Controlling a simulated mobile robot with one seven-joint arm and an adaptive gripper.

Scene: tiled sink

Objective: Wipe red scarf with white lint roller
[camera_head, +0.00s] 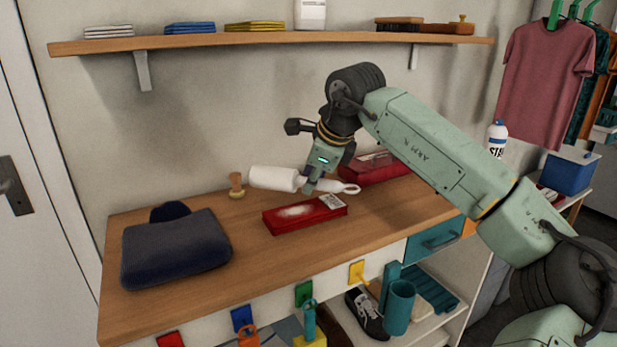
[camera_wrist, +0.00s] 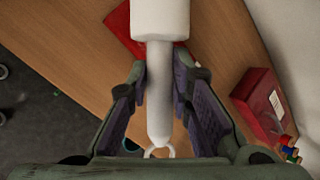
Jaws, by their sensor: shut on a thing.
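The white lint roller (camera_head: 273,178) is held level above the wooden worktop, with its thick roller end to the left and its looped handle to the right. My gripper (camera_head: 312,185) is shut on its handle. In the wrist view the roller (camera_wrist: 160,20) points away between my fingers (camera_wrist: 160,80). The red scarf (camera_head: 298,215) lies folded flat on the worktop, with a pale lint patch and a printed label on top. The roller is above and behind it, apart from it. In the wrist view the roller partly hides the scarf (camera_wrist: 122,24).
A second red item (camera_head: 377,167) lies behind right of the scarf. A small wooden brush (camera_head: 236,186) stands behind left, and a dark folded garment (camera_head: 176,250) lies at left. A wall shelf (camera_head: 280,40) runs above. The worktop (camera_head: 255,235) between garment and scarf is clear.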

